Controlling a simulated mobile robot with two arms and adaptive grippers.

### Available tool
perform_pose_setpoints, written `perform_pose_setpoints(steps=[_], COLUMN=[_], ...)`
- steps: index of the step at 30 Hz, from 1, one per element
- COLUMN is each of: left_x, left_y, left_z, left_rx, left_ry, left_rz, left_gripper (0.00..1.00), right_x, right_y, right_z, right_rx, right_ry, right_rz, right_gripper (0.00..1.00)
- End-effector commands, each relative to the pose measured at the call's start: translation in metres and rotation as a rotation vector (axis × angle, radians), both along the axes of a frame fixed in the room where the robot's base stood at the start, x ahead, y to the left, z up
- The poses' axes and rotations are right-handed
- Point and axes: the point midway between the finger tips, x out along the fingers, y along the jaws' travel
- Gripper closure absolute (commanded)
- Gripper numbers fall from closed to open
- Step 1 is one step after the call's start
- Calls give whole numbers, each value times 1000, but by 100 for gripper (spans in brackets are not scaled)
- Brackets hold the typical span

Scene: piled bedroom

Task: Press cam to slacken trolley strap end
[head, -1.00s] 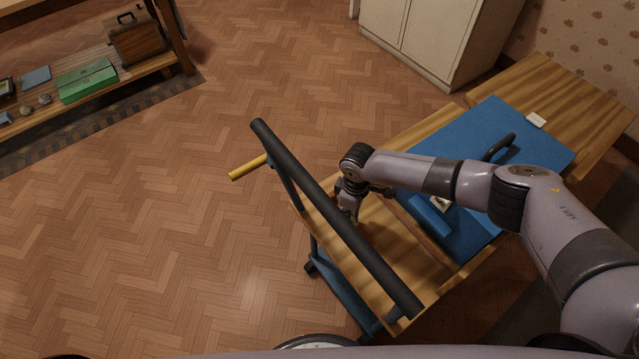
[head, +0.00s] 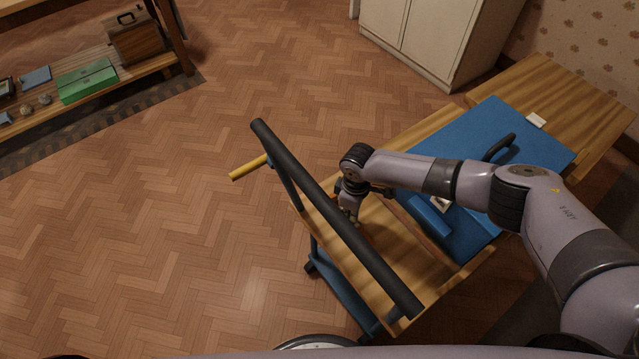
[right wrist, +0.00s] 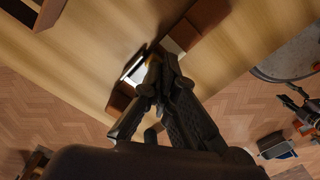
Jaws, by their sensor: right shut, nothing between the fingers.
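The trolley has a wooden deck (head: 385,240), a blue frame and a black push bar (head: 335,215). My right gripper (head: 351,218) is shut and empty, pointing down at the deck just behind the push bar. Reddish-brown strap (right wrist: 200,20) runs to both sides of the buckle.
A blue case (head: 475,150) with a black handle lies on the trolley, partly under my right arm. A yellow rod (head: 248,167) sticks out left of the push bar. A white cabinet (head: 435,35) stands behind. The floor at left is open, up to a low shelf (head: 135,72).

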Motion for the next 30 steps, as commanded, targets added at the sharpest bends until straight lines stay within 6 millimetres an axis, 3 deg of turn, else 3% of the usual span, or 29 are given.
perform_pose_setpoints(steps=[30], left_x=[0], left_y=[1], left_z=[75], left_rx=[1], left_ry=[0], left_rz=[1], left_gripper=[60], right_x=[0], right_y=[0], right_z=[77], right_rx=[0], right_ry=[1], right_rz=[0], right_gripper=[100])
